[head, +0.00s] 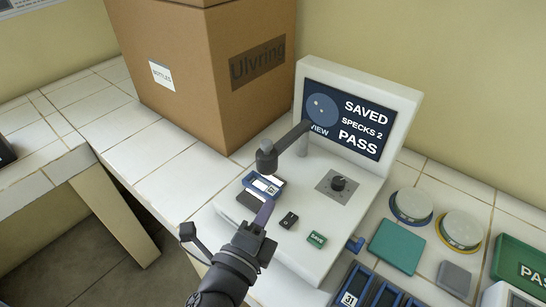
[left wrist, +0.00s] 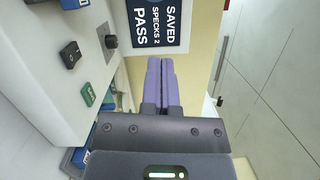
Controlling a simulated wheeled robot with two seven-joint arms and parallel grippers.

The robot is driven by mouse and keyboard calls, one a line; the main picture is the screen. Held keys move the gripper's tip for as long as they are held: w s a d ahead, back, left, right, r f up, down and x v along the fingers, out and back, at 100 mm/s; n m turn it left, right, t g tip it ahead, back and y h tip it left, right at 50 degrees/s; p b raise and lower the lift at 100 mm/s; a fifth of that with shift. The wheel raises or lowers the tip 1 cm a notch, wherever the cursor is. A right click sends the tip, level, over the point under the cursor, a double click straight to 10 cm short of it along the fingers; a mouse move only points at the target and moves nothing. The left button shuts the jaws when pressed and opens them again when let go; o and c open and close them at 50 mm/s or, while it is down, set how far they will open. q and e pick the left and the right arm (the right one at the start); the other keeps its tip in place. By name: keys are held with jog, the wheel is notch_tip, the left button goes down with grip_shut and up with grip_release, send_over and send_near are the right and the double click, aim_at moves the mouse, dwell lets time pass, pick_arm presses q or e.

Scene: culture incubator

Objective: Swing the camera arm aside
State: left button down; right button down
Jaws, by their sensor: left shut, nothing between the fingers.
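The camera arm (head: 285,146) is a dark bar on a grey post of the white imaging station (head: 300,240). Its camera head (head: 266,160) hangs above a blue-framed slide-like piece (head: 265,186) at the station's left. My left gripper (head: 264,212) has purple fingers pressed together, shut and empty. In the head view it appears just below the camera head and the blue piece, apart from the camera arm. The shut fingers also show in the left wrist view (left wrist: 160,85), where the camera arm is not visible. My right gripper is not in view.
The station's screen (head: 350,121) reads SAVED, SPECKS 2, PASS. A knob (head: 338,184), a black button (head: 289,220) and a green SAVE button (head: 316,239) sit on its deck. A cardboard box (head: 190,75) stands behind left. Dishes (head: 411,205) and blue racks (head: 368,290) lie right.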

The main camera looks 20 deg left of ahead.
pick_arm(q)
jog(key=shift+w, duration=0.1)
jog(key=w, duration=0.3)
jog(key=w+a, duration=0.1)
jog(key=w, duration=0.3)
jog(key=w+a+r+p, duration=0.1)
jog(key=w, duration=0.3)
jog(key=shift+a, duration=0.4)
jog(key=shift+w+a, duration=0.1)
jog(key=shift+a, duration=0.05)
